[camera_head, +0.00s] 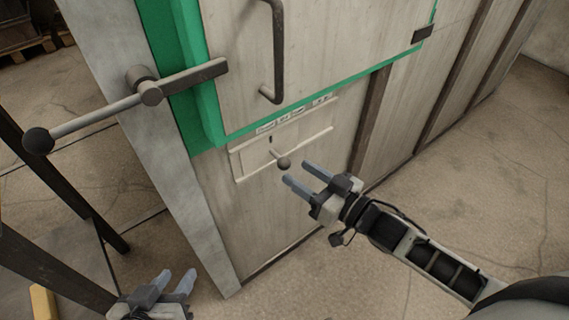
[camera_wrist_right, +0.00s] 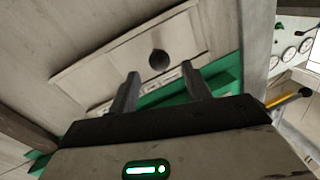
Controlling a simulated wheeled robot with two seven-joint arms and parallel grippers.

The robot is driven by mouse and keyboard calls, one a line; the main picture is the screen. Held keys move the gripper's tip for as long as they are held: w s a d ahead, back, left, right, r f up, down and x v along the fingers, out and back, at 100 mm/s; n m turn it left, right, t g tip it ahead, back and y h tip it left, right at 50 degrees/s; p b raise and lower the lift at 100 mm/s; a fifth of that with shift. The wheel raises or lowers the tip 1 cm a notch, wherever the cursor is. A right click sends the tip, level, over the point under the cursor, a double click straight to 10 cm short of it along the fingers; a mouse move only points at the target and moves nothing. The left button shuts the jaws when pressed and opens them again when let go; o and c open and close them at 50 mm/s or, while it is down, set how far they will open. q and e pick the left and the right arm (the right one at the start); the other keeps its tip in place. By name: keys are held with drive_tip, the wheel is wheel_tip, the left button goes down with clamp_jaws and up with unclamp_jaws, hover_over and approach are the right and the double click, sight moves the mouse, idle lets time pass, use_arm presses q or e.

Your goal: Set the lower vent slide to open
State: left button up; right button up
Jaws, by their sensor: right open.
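The lower vent slide is a pale plate (camera_head: 255,152) set low on the cabinet front, with a short rod ending in a dark round knob (camera_head: 284,162). Labels sit along its top edge, too small to read. In the right wrist view the knob (camera_wrist_right: 159,60) shows ahead of the fingertips, roughly between them. My right gripper (camera_head: 302,178) is open and empty, its fingers pointing at the knob from the right, apart from it. My left gripper (camera_head: 174,279) is low at the bottom edge, away from the slide; its two fingers stand apart with nothing visible between them.
Above the slide is a green-framed door with a dark handle (camera_head: 275,50). A lever with a ball end (camera_head: 38,141) sticks out to the left. Dark metal posts (camera_head: 60,180) stand at the left. Bare floor (camera_head: 480,190) lies to the right.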

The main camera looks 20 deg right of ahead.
sight(289, 163)
drive_tip(key=x, duration=0.4)
drive_tip(key=shift+w, duration=0.2)
drive_tip(key=shift+w+a+b, duration=0.3)
drive_tip(key=shift+w+a, duration=0.05)
drive_tip(key=shift+w, duration=0.1)
use_arm(q)
drive_tip(key=shift+w+d+f, duration=0.1)
drive_tip(key=shift+d+f, duration=0.05)
drive_tip(key=shift+f, duration=0.65)
